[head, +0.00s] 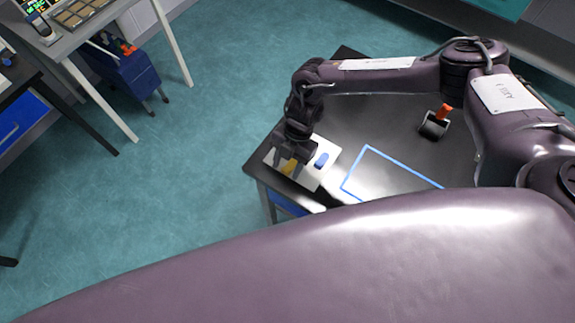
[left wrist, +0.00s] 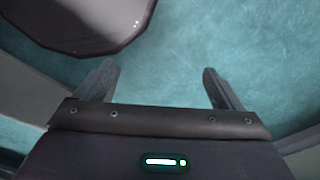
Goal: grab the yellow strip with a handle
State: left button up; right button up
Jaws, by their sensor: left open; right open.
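The yellow strip (head: 289,168) lies on a white board (head: 327,157) at the near left corner of the black table. My right gripper (head: 289,165) is open and right over the yellow strip, with its fingers low around it. Whether the fingers touch the strip cannot be told, and the strip's handle is not clear at this size. My left gripper (left wrist: 160,80) shows only in the left wrist view, open and empty above the teal floor.
A blue piece (head: 321,160) sits on the white board beside my right gripper. A blue outlined rectangle (head: 384,174) marks the black table (head: 375,118). A dark roller with an orange handle (head: 436,122) is farther right. Another table with equipment stands at the upper left.

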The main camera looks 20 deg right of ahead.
jog(key=shift+c, duration=1.4)
jog(key=c, duration=0.7)
pick_arm(q)
jog(key=shift+s+d+f, duration=0.1)
jog(key=shift+s+d, duration=0.05)
jog(key=shift+s, duration=0.6)
pick_arm(e)
grip_shut()
jog(key=shift+r, duration=0.15)
